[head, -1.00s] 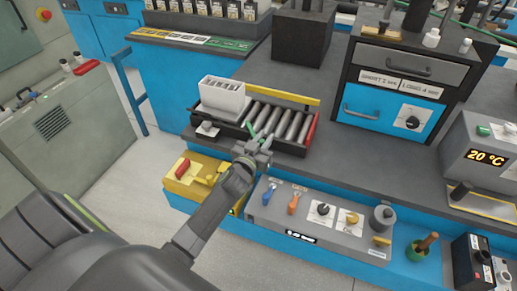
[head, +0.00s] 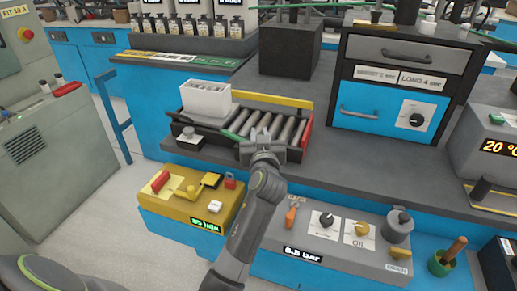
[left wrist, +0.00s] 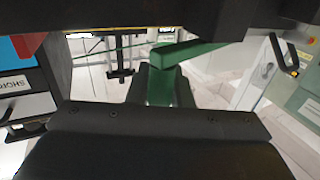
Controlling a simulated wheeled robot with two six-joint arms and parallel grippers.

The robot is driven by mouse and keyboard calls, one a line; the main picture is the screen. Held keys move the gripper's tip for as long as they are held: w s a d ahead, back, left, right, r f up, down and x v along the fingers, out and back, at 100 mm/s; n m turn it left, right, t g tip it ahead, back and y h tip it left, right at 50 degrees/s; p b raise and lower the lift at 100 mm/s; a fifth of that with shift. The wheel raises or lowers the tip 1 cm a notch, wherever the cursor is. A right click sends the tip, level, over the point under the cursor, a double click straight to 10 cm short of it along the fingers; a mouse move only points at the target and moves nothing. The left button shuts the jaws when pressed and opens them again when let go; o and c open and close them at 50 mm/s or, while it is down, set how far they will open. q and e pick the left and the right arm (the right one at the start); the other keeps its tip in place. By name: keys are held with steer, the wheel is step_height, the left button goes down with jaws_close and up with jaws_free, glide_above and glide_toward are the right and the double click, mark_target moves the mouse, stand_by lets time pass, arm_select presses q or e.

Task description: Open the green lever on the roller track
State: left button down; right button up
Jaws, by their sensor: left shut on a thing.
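The roller track (head: 305,135) lies on the grey bench top, with several metal rollers and a red end piece on its right. The green lever (head: 234,136) shows at the track's front edge and slants to the left, low along the rollers. My left gripper (head: 262,148) is at the front edge of the track, shut on the lever; the gripped part is mostly hidden in the head view. In the left wrist view the green lever (left wrist: 185,54) runs between the dark fingers. My right gripper is not in view.
A white slotted box (head: 206,101) stands at the track's left end. A yellow control box (head: 180,213) and a grey panel with knobs (head: 340,245) sit in front and below. The dark bench top right of the track is clear.

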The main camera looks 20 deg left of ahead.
arm_select(q)
steer(key=shift+w+n+g+y+b, duration=0.25)
steer(key=shift+n+y+b, duration=0.2)
steer(key=shift+b, duration=0.25)
steer(key=shift+w+n+g+y+b, duration=0.1)
steer(key=shift+n+g+y+b, duration=0.25)
steer(key=shift+g+y+b, duration=0.25)
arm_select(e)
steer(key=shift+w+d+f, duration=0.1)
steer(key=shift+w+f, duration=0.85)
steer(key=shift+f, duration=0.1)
arm_select(q)
steer(key=c, duration=1.3)
jaws_free()
steer(key=shift+a, duration=0.15)
